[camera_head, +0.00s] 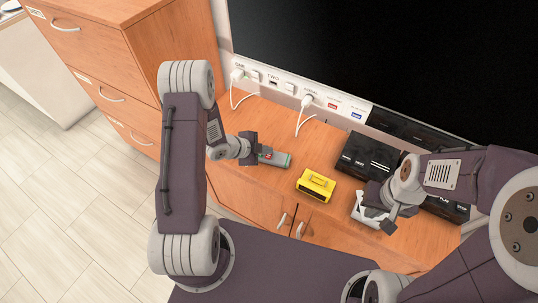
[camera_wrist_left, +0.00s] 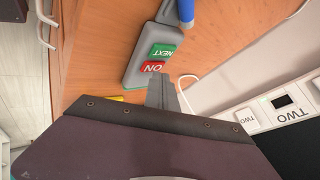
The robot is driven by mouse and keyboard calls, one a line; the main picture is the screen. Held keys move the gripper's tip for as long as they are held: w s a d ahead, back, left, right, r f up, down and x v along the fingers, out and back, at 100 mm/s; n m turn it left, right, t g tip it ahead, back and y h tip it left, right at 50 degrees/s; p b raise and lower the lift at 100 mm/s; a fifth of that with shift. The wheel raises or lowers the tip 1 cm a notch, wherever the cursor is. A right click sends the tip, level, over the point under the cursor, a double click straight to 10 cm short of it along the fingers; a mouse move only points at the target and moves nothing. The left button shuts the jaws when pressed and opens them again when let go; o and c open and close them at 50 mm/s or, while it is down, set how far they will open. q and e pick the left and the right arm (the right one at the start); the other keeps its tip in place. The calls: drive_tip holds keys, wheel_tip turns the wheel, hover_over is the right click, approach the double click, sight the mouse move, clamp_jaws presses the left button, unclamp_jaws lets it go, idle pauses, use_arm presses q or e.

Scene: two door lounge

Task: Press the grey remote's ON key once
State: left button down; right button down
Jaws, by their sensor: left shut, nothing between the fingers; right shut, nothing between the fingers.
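The grey remote (camera_head: 275,157) lies on the wooden cabinet top. In the left wrist view the remote (camera_wrist_left: 138,58) shows a green NEXT key (camera_wrist_left: 162,51) and a red ON key (camera_wrist_left: 152,67). My left gripper (camera_head: 254,154) is shut and empty at the remote's left end. In the left wrist view its fingers (camera_wrist_left: 163,82) are close beside the ON key; I cannot tell whether they touch it. My right gripper (camera_head: 390,224) is shut, over or beside a white object (camera_head: 362,212) at the right.
A yellow box (camera_head: 316,185) stands right of the remote, with black boxes (camera_head: 366,157) beyond it. White plugs and cables (camera_head: 305,115) hang from the socket strip behind. A blue rod-like thing (camera_wrist_left: 207,14) is near the remote in the left wrist view. Drawers (camera_head: 110,60) stand at left.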

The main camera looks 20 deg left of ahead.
sight(267, 156)
use_arm(q)
drive_tip(key=shift+f+b, duration=0.3)
drive_tip(key=shift+f, duration=0.05)
idle(0.6)
drive_tip(key=shift+r+p, duration=0.65)
drive_tip(key=shift+r, duration=0.15)
wheel_tip(267, 156, up, 5)
drive_tip(key=p, duration=0.4)
drive_tip(key=shift+r+p, duration=0.1)
drive_tip(key=shift+p, duration=0.2)
idle(0.5)
